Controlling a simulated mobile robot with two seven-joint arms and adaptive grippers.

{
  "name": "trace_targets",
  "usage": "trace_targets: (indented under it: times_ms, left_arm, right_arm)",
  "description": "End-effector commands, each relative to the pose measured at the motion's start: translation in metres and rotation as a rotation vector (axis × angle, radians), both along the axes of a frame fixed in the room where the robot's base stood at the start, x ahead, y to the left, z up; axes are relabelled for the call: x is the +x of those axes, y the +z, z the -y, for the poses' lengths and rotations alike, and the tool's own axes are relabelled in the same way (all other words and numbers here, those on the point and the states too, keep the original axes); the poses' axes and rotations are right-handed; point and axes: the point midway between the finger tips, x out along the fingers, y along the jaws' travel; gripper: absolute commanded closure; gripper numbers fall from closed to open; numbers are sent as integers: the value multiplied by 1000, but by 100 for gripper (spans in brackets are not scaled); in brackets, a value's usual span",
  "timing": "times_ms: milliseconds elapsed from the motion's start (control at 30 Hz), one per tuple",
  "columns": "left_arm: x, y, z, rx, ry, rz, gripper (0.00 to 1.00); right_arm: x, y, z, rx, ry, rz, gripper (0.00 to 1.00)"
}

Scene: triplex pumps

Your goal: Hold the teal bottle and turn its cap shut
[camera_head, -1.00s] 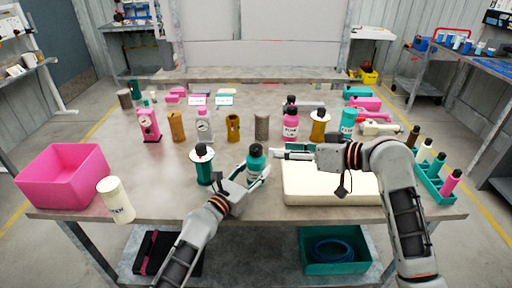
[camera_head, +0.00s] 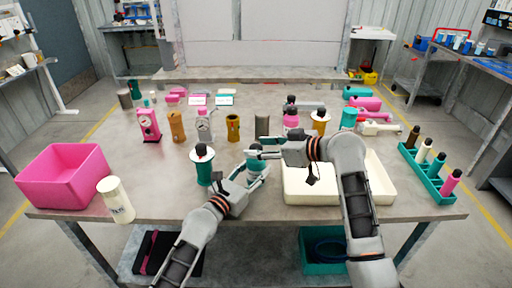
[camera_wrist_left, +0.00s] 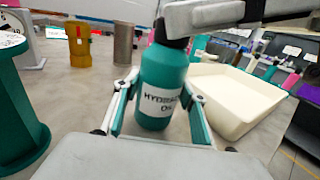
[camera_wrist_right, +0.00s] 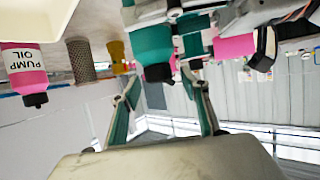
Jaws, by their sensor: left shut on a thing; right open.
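The teal bottle (camera_wrist_left: 162,85), labelled for hydraulic oil, stands upright between the fingers of my left gripper (camera_wrist_left: 160,88), which is shut on its body. In the head view the bottle (camera_head: 257,178) is partly hidden by both grippers. Its black cap (camera_wrist_right: 158,72) shows in the right wrist view, which is upside down. My right gripper (camera_head: 259,148) is open at the top of the bottle, its fingers reaching in from the right. The cap appears between its fingertips (camera_wrist_right: 160,80), with no clear contact visible. In the left wrist view my right gripper partly hides the cap.
A cream tray (camera_head: 384,182) is right of the bottle, partly under my right arm. A pink bottle (camera_head: 291,119) is behind. A pink bin (camera_head: 62,180) and white canister (camera_head: 116,202) are at left.

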Motion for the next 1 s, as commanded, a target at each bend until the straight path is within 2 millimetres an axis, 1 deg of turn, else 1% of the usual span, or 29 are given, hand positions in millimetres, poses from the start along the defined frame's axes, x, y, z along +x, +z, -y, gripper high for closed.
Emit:
trace_targets:
  times_ms: [100, 200, 500, 533, 567, 600, 667, 867, 1000]
  left_arm:
    - [0, -2, -1, 2, 0, -3, 89]
    - [0, -2, -1, 2, 0, -3, 89]
    - [0, -2, 0, 2, 0, -3, 89]
    - [0, -2, 0, 2, 0, -3, 89]
    - [0, -2, 0, 2, 0, -3, 89]
    - [0, -2, 0, 2, 0, -3, 89]
    - [0, -2, 0, 2, 0, -3, 89]
    - [0, -2, 0, 2, 0, -3, 89]
    - [0, -2, 0, 2, 0, -3, 89]
  right_arm:
    - [7, -4, -9, 2, -1, -1, 55]
    - [9, -6, -12, 1, 0, -1, 55]
    - [10, -7, -14, 0, -1, 0, 55]
    - [10, -7, -14, 0, -1, 0, 60]
    - [10, -7, -14, 0, -1, 0, 68]
    - [10, -7, -14, 0, -1, 0, 78]
    - [10, -7, -14, 0, -1, 0, 94]
    - [10, -8, -13, -2, -11, -1, 94]
    - [10, -9, -13, -8, -81, -3, 94]
